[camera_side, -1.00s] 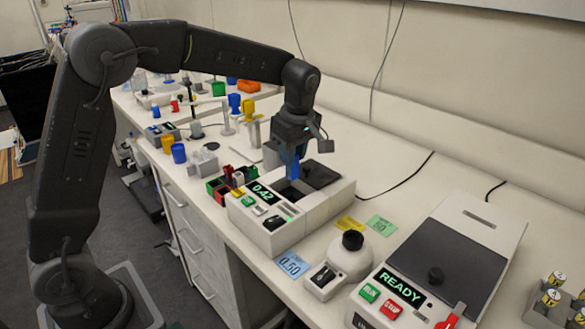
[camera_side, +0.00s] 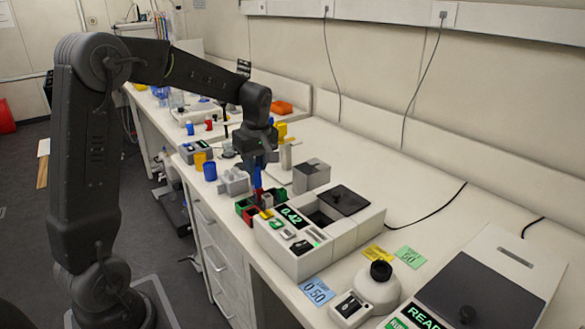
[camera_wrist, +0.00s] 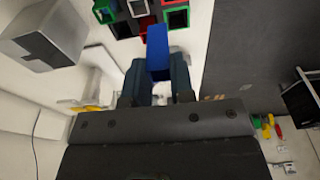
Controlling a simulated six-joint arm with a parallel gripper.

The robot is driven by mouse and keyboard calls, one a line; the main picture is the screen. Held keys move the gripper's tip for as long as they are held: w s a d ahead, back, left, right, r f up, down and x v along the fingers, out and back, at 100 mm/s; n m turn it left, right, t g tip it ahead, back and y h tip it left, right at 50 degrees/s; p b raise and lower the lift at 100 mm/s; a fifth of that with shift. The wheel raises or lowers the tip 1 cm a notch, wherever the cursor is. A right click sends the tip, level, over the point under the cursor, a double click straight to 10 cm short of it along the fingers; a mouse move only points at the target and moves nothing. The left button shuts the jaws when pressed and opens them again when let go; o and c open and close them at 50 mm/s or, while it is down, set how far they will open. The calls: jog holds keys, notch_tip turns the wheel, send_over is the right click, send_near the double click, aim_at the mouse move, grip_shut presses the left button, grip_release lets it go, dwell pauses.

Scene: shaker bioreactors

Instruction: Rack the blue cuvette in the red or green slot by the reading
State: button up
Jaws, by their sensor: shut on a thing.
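My gripper (camera_side: 257,163) is shut on the blue cuvette (camera_side: 257,178), which points down from the jaws. The cuvette also shows in the wrist view (camera_wrist: 157,50), between the two fingers. It is over or beside the rack of red and green slots (camera_side: 244,205); whether its lower end is inside a slot I cannot tell. The wrist view shows a green slot (camera_wrist: 104,11) at left and another green slot (camera_wrist: 177,18) at right, with red between and behind. The reader (camera_side: 329,243) displays 0.42 on its screen (camera_side: 291,215), and its well is empty.
A blue card (camera_side: 316,290) reads 0.50, in front of the reader. Yellow (camera_side: 375,253) and green (camera_side: 410,257) cards lie to its right. A grey block (camera_side: 311,174) stands behind the rack, and a pale clear block (camera_side: 234,181) stands to its left.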

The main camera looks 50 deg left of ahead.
notch_tip(320, 180, down, 5)
jog(key=s+a, duration=0.2)
jog(key=a, duration=0.1)
jog(key=shift+s+f, duration=0.15)
jog(key=shift+s, duration=0.15)
jog(key=shift+f, duration=0.9)
dwell(1.7)
jog(key=shift+f, duration=0.35)
jog(key=shift+f, duration=0.5)
jog(key=o, duration=0.8)
jog(key=shift+r, duration=0.1)
